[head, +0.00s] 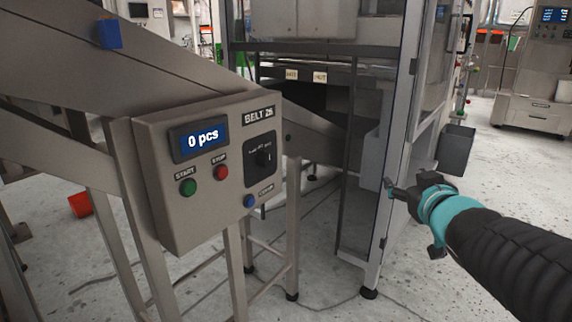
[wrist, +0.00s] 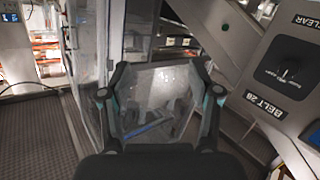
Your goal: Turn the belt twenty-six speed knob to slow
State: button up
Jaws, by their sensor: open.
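The belt 26 control box (head: 205,165) stands on posts at left centre in the head view. Its black speed knob (head: 265,157) sits on a dark square plate at the box's right side; the small markings and the setting are too small to read surely. The knob also shows in the wrist view (wrist: 287,74), at the right edge, with the box turned about and its belt label tilted. My gripper (head: 389,188) is to the right of the box, well apart from the knob.
On the box are a "0 pcs" display (head: 199,139), a green start button (head: 188,187), a red stop button (head: 221,172) and a blue button (head: 250,201). A framed machine cabinet (head: 384,130) stands behind my gripper. A grey bin (head: 457,150) hangs at its right.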

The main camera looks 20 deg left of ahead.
jog(key=w+a+n+g+y, duration=0.1)
jog(key=w+a+n+y, duration=0.1)
jog(key=a+n+y, duration=0.35)
jog(key=n+g+y, duration=0.4)
jog(key=g+y, duration=0.3)
send_near(269, 161)
jog(key=x, duration=0.8)
jog(key=shift+w+a+b, duration=0.2)
jog(key=shift+a+b, duration=0.15)
jog(key=c, duration=1.1)
